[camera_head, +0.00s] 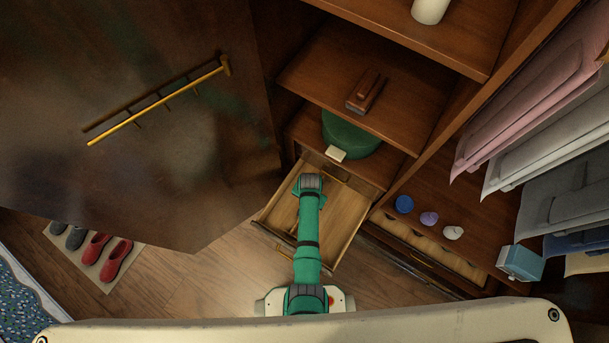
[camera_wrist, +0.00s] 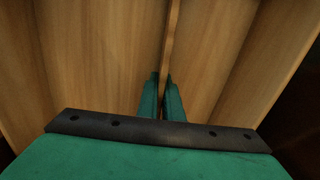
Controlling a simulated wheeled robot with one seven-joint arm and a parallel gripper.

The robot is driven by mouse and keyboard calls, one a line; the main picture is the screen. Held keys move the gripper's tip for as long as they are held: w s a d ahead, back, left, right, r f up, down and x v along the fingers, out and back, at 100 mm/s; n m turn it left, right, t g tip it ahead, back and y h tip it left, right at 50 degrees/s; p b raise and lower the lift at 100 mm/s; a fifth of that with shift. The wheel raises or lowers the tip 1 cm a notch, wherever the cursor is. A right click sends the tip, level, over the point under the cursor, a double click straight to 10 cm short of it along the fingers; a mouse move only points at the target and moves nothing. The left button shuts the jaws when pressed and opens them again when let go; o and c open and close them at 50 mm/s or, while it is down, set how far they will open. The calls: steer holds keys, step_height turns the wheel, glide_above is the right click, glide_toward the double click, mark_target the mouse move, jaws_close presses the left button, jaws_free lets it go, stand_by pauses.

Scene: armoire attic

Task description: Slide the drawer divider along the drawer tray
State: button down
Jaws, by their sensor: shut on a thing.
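The drawer tray (camera_head: 340,233) is a light wooden open box pulled out of the armoire in the head view. My green arm reaches over it and hides its middle. In the wrist view, the wooden tray floor (camera_wrist: 105,60) shows on both sides of the drawer divider (camera_wrist: 171,45), a thin upright wooden strip. My gripper (camera_wrist: 162,82) has its two green fingers on either side of the divider's near part, shut on it. In the head view the fingers and most of the divider are hidden beneath my wrist.
Above the drawer, a shelf holds a green round thing (camera_head: 350,137) and a small white block (camera_head: 336,154). Several small rolled things, one blue (camera_head: 404,204), lie to the right. Hanging clothes (camera_head: 535,95) fill the far right. A large door panel (camera_head: 130,60) stands at left. Red shoes (camera_head: 117,258) lie below it.

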steer(key=shift+s+d, duration=0.6)
steer(key=shift+d, duration=0.3)
steer(key=shift+s+d, duration=0.6)
steer(key=shift+d, duration=0.3)
steer(key=c, duration=1.8)
jaws_free()
steer(key=shift+c, duration=0.2)
steer(key=shift+r, duration=0.1)
step_height(320, 180, up, 11)
steer(key=shift+f, duration=0.2)
steer(key=shift+s, duration=0.1)
